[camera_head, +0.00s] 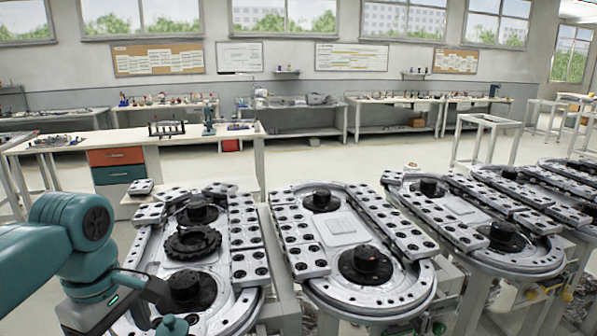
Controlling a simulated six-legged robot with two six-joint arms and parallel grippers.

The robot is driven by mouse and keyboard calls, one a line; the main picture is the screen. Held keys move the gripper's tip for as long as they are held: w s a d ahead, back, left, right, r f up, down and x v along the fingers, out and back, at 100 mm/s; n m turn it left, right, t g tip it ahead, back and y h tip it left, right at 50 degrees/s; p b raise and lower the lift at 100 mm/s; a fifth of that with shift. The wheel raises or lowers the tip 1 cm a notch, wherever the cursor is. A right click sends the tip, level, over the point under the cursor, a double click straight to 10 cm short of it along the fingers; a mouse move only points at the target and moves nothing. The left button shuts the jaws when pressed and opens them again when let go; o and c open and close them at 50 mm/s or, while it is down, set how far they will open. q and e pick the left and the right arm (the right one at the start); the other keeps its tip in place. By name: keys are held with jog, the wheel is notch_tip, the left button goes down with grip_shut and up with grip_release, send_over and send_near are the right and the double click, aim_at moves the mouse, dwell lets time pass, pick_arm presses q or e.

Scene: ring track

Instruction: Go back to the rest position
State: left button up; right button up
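My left arm comes in from the left, teal and dark grey. Its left gripper (155,306) is low in the picture, over the near left part of the closest oval track (146,250). The fingers are partly cut off by the bottom edge, and I cannot tell whether they are open or shut. My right gripper is not in view. A black toothed ring (192,242) lies on that track between two black hubs, the far one (198,209) and the near one (190,288).
More oval tracks with grey carrier blocks stand to the right, the nearest being a second track (339,250). A workbench (135,134) with drawers stands behind on the left. Long benches line the back wall. Open floor (330,160) lies between them and the tracks.

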pick_arm(q)
jog(key=d+f+m+h, duration=0.1)
jog(key=d+f+m, duration=0.2)
jog(key=f, duration=0.7)
jog(key=w+d+f+m+h, duration=0.15)
jog(key=d+f, duration=0.25)
jog(key=f, duration=0.5)
jog(key=d+f+m, duration=0.3)
jog(key=f+m, duration=0.1)
jog(key=f, duration=0.6)
jog(key=s+d+f+m, duration=0.2)
jog(key=s+f, duration=0.5)
jog(key=s, duration=0.1)
jog(key=s+d+f+m+h, duration=0.1)
jog(key=s+d+f+m, duration=0.1)
jog(key=s+f, duration=0.5)
jog(key=shift+s+d+f+p, duration=0.35)
jog(key=shift+s, duration=0.3)
